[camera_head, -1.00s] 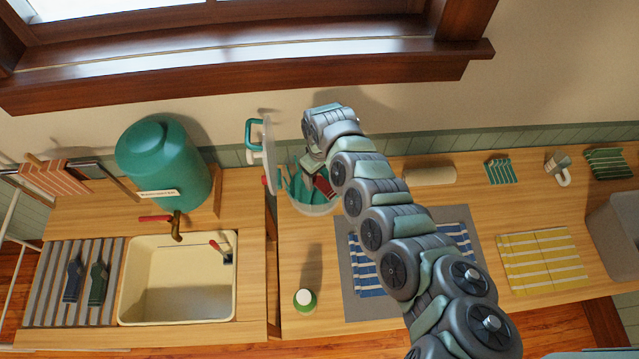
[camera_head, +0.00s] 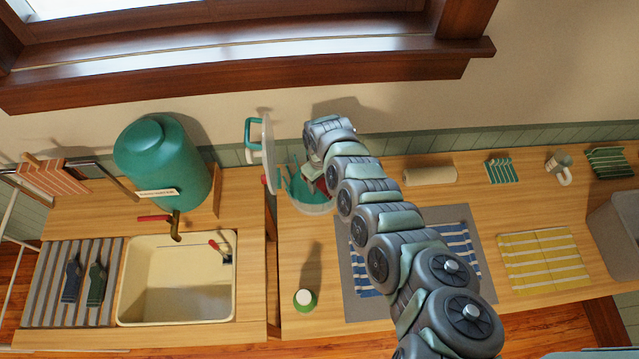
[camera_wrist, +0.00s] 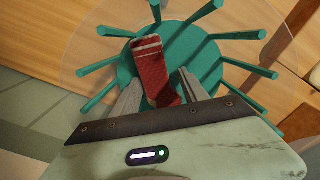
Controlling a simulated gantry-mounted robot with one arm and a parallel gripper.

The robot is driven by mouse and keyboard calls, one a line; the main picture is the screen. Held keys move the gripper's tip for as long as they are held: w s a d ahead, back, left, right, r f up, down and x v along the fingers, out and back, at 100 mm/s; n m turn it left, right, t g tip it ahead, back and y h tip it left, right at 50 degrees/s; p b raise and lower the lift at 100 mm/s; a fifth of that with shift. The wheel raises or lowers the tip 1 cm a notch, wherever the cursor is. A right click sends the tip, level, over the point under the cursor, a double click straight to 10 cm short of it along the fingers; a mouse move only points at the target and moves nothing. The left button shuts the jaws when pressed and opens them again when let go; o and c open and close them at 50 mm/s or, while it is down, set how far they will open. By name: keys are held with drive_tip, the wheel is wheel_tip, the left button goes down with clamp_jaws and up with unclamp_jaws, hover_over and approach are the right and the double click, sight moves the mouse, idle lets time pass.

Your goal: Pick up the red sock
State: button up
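The red sock (camera_wrist: 154,72), with pale stripes near its top, stands in a clear round tub with a teal spoked insert (camera_wrist: 190,45) in the wrist view. In the head view a little of the sock's red shows in the tub (camera_head: 301,207), mostly behind my arm. My gripper (camera_wrist: 160,78) reaches down into the tub. Its two grey fingers are apart, one on each side of the sock's lower part. A gap shows at the right finger; whether the left finger touches the sock is unclear.
The tub's clear lid (camera_head: 268,150) stands upright at its left. A teal water tank (camera_head: 165,160) and a sink (camera_head: 178,280) are at left. A striped blue cloth (camera_head: 462,245) lies under my arm.

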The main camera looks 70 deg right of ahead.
drive_tip(key=c, duration=1)
